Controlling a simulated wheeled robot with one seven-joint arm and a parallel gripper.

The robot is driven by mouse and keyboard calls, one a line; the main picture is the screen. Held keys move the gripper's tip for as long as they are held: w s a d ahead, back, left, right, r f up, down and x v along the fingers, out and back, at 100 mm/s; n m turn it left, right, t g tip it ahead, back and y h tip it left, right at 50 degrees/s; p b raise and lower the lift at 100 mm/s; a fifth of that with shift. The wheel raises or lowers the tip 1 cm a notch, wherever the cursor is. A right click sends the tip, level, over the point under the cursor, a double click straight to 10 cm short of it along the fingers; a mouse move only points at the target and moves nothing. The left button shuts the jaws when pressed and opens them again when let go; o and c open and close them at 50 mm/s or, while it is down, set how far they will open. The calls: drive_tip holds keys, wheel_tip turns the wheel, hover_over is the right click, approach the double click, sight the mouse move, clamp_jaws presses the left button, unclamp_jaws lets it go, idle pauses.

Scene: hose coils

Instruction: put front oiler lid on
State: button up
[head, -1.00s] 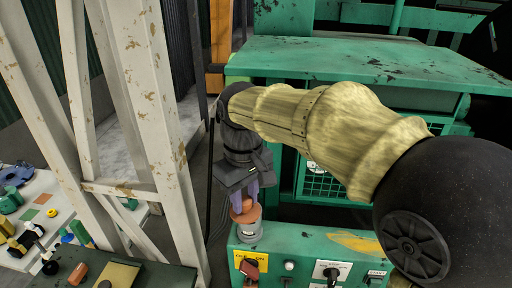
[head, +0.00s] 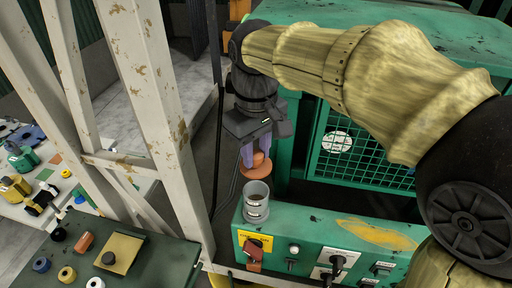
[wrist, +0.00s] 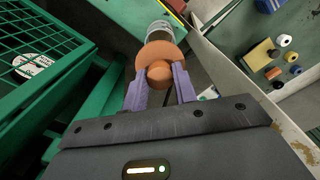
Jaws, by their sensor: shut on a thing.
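An orange lid (head: 256,168) with a round knob is held between the purple fingers of my gripper (head: 254,153). The gripper is shut on the knob, and the lid's disc faces away from the wrist in the wrist view (wrist: 159,54). A grey cylindrical oiler cup (head: 257,208) stands upright on the green machine's front ledge, its dark open mouth showing. In the head view the lid appears above the cup's far rim, apart from it. In the wrist view the cup (wrist: 160,32) lies beyond the lid, which partly hides it.
A green mesh guard (head: 350,150) stands behind. A chipped white post (head: 160,120) rises at left, beside a dark bench (head: 150,262) with small parts.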

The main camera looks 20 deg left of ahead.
sight(256, 172)
drive_tip(key=shift+f+b, duration=2.1)
drive_tip(key=shift+f, duration=1)
drive_tip(key=shift+f+b, duration=0.55)
drive_tip(key=shift+f, duration=0.4)
drive_tip(key=shift+s, duration=0.1)
drive_tip(key=o, duration=1)
drive_tip(key=shift+r, duration=0.2)
wheel_tip(256, 172, up, 17)
drive_tip(key=shift+r+b, duration=0.1)
drive_tip(key=shift+b, duration=0.4)
